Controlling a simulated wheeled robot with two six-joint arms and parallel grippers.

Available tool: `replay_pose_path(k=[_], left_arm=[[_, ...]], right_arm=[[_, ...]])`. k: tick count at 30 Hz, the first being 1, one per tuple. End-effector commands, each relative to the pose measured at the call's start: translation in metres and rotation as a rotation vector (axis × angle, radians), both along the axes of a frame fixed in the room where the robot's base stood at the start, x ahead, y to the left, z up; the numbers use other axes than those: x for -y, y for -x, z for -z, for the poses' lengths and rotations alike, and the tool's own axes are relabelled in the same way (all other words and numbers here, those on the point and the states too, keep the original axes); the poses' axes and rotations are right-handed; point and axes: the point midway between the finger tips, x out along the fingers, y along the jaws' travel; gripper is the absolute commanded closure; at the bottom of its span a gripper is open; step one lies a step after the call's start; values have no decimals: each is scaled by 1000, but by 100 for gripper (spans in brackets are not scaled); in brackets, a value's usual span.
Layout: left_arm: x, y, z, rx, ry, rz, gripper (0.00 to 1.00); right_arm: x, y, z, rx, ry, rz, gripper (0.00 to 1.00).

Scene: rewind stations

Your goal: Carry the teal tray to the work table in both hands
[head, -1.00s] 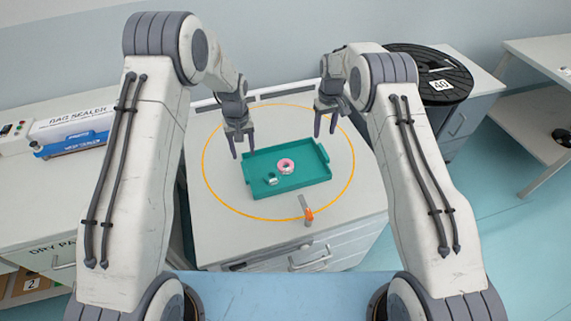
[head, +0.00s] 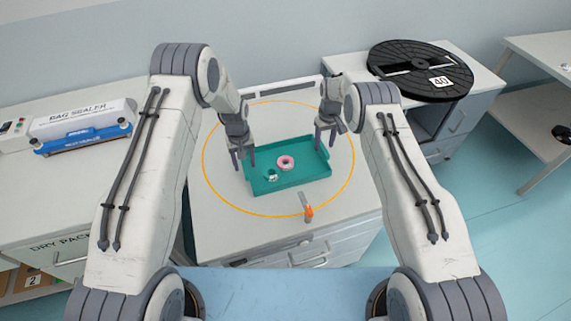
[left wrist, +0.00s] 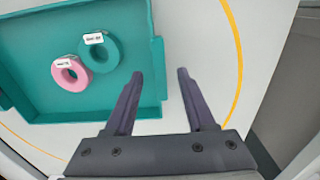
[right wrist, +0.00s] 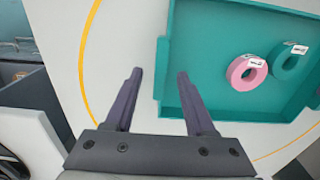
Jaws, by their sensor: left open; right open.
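The teal tray (head: 300,178) lies on a light-topped cabinet inside an orange ring marking. It holds a pink ring (head: 286,162) and a teal ring (left wrist: 99,52), each with a white label. My left gripper (head: 243,164) is open at the tray's left end. In the left wrist view, the tray's end wall (left wrist: 157,95) appears between its fingers (left wrist: 160,72). My right gripper (head: 326,145) is open at the tray's right end. In the right wrist view, that end wall (right wrist: 161,85) appears between its fingers (right wrist: 159,72). I cannot tell how deep the fingers reach.
An orange-handled tool (head: 308,210) lies near the cabinet's front edge. A bag sealer (head: 82,125) stands on the left bench. A large black reel (head: 420,70) lies on the cabinet at the right. Teal floor is open at the right.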

Motion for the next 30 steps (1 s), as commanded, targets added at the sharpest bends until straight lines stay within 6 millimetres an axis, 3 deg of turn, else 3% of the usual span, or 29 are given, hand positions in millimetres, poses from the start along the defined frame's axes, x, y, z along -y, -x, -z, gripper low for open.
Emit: replay_pose_path(k=[6,17,18,22,30], left_arm=[[0,0,24,0,0,0,45],[0,0,29,1,0,0,45],[0,0,29,0,0,0,49],[0,0,29,0,0,0,99],[0,0,29,0,0,0,100]], right_arm=[[0,0,24,-1,0,0,45],[0,0,29,1,0,0,45],[0,0,29,1,0,0,49],[0,0,29,0,0,0,99],[0,0,29,0,0,0,100]])
